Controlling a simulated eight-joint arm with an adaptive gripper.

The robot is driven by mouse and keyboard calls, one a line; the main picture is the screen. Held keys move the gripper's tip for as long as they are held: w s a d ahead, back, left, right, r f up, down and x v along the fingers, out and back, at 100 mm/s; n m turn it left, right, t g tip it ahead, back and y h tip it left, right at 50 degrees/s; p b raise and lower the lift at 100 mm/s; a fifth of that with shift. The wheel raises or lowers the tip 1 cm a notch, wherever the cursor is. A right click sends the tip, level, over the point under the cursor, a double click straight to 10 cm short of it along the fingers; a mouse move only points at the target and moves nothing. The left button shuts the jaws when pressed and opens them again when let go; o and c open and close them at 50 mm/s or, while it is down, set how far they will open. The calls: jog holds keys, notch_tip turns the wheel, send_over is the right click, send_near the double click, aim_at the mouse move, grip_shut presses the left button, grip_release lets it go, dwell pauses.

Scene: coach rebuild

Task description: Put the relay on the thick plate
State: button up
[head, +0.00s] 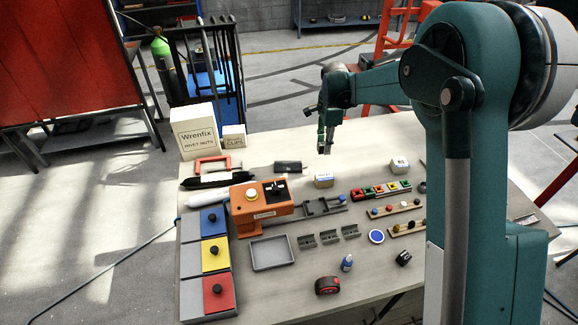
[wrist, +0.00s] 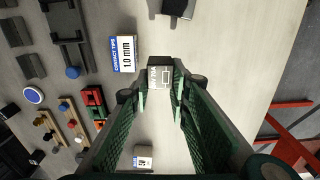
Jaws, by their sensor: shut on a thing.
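My gripper (head: 325,146) is over the far middle of the table in the head view. In the wrist view my gripper (wrist: 161,88) is shut on a small pale grey block with printed marks, which looks like the relay (wrist: 159,76). The relay is too small to make out in the head view. A dark flat block (head: 288,167) lies on the table left of my gripper and shows at the top edge of the wrist view (wrist: 178,8). I cannot tell for sure whether it is the thick plate.
A contact tips box (head: 323,181) stands close to my gripper. The Wrenfix box (head: 196,132) stands at the back left. The table's far right is fairly clear.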

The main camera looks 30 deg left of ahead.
jog(key=s+a, duration=0.5)
jog(key=a, duration=0.7)
jog(key=shift+s+a+r+n, duration=0.15)
jog(key=shift+s+r+n, duration=0.05)
jog(key=shift+r+n, duration=0.25)
send_over(292, 165)
jog(key=shift+a+f, duration=0.1)
jog(key=shift+f, duration=3.05)
jog(key=shift+f, duration=0.1)
jog(key=shift+f+p, duration=0.3)
jog(key=shift+f, duration=1.45)
jog(key=shift+f, duration=0.15)
jog(key=o, duration=0.9)
